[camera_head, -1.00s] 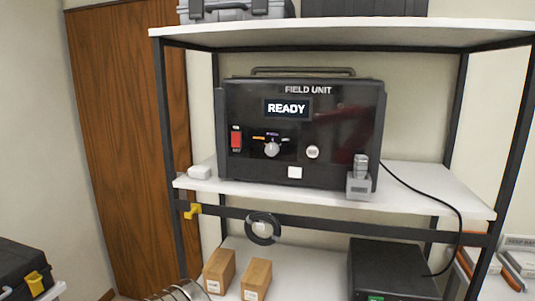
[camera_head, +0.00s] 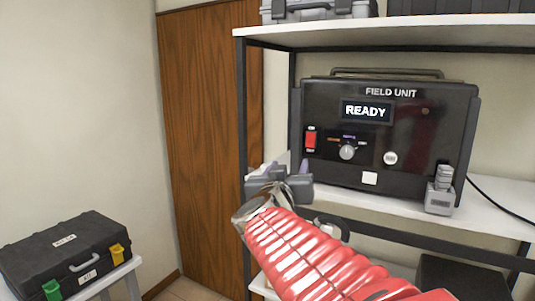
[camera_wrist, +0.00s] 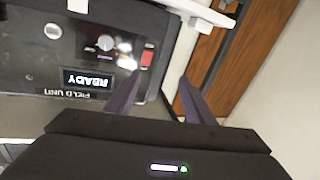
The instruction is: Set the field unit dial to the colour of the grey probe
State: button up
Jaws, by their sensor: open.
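The black field unit (camera_head: 410,135) stands on the middle shelf, its screen reading READY. Its silver dial (camera_head: 347,152) sits left of centre on the front, with small coloured labels above it; I cannot tell which label it points to. The unit appears upside down in the wrist view, with the dial (camera_wrist: 105,42) left of my fingers. A grey probe-like piece (camera_head: 445,174) sits in a grey holder at the unit's right front corner. My gripper (camera_head: 284,169) is open and empty, left of the unit's front and apart from the dial. Its dark fingers also show in the wrist view (camera_wrist: 160,78).
A red switch (camera_head: 311,138) is left of the dial, and a silver knob (camera_head: 390,158) is right of it. The black shelf post (camera_head: 241,100) stands close to my gripper. A black toolbox (camera_head: 60,255) rests on a white stand at lower left.

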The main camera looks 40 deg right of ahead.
aim_at(346, 153)
jog(key=s+d+m+g+h, duration=0.2)
jog(key=s+d+m+g, duration=0.1)
jog(key=s+d+g, duration=0.2)
jog(key=shift+s+d+h, duration=0.4)
jog(key=shift+s+d, duration=0.1)
jog(key=shift+d, duration=0.4)
jog(key=shift+f, duration=0.1)
jog(key=x, duration=1.3)
jog(key=shift+w+d+f, duration=0.1)
jog(key=shift+w+d, duration=0.05)
jog(key=shift+d, duration=0.2)
jog(key=shift+c, duration=0.2)
jog(key=c, duration=1)
